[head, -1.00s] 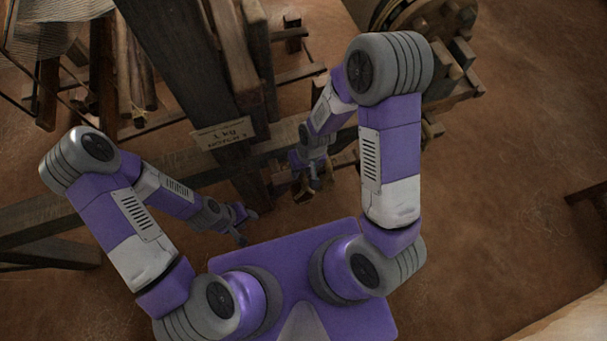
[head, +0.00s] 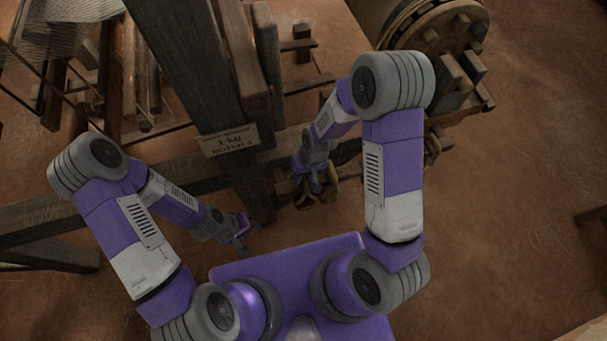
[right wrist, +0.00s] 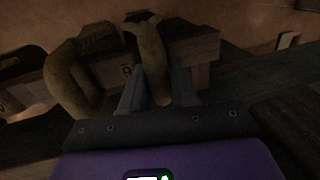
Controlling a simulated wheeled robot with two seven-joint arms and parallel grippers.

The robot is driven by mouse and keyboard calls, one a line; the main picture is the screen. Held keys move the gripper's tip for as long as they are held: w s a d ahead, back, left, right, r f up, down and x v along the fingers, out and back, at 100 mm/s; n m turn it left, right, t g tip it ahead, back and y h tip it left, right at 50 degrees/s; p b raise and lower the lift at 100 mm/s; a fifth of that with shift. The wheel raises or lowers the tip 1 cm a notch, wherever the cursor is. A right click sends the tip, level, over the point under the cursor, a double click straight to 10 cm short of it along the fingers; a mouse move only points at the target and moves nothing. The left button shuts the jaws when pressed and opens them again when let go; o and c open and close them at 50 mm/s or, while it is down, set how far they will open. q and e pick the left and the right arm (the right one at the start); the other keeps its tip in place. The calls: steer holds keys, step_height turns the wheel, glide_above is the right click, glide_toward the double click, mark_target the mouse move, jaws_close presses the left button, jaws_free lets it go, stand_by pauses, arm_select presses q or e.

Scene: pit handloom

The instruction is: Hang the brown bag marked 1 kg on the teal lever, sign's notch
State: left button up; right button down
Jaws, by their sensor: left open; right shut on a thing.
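My right gripper (head: 316,184) is shut on an olive-brown, thick strap-like thing (right wrist: 150,55), which stands up between its fingers in the right wrist view. It may be the brown bag's loop; no 1 kg marking on it is readable. In the head view a brownish shape (head: 328,191) shows beside this gripper, partly hidden by it. I cannot make out a teal lever. My left gripper (head: 246,236) is open and empty, left of the right one.
A second curved olive-brown loop (right wrist: 68,85) is left of the held one in the wrist view, by a wooden block (right wrist: 190,50) with a small label. Loom timbers (head: 180,50) fill the upper left. A round pegged drum (head: 440,35) is upper right. Bare floor (head: 530,180) lies right.

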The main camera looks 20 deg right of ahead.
steer(key=shift+f, duration=0.25)
stand_by(0.7)
steer(key=c, duration=0.8)
jaws_free()
steer(key=r+p, duration=0.1)
steer(key=r, duration=0.2)
steer(key=d+r+p, duration=0.1)
steer(key=r, duration=0.3)
steer(key=shift+d+r, duration=0.2)
